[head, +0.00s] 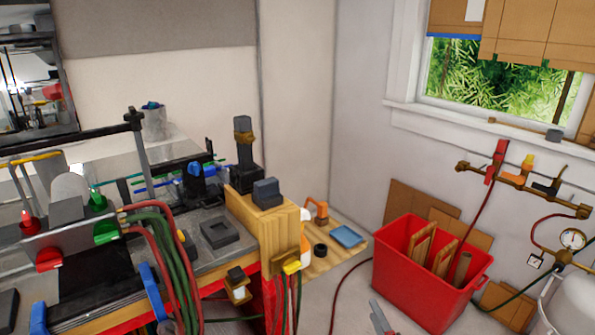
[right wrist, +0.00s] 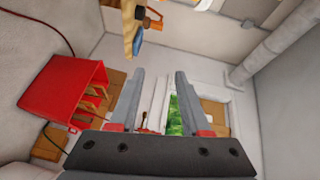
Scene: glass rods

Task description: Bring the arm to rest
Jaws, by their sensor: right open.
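My right gripper (head: 380,318) shows only as grey fingers at the bottom edge of the head view, low over the floor area in front of the red bin. In the right wrist view my right gripper (right wrist: 159,76) has its two grey fingers spread wide with nothing between them. The rest of my right arm is out of the head view. My left gripper is not in view.
A red bin (head: 400,268) with wooden pieces stands right of centre, also in the wrist view (right wrist: 62,95). A cluttered workbench (head: 215,262) with red and green hoses (head: 165,240) fills the left. A pipe with a gauge (head: 572,239) is on the right wall.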

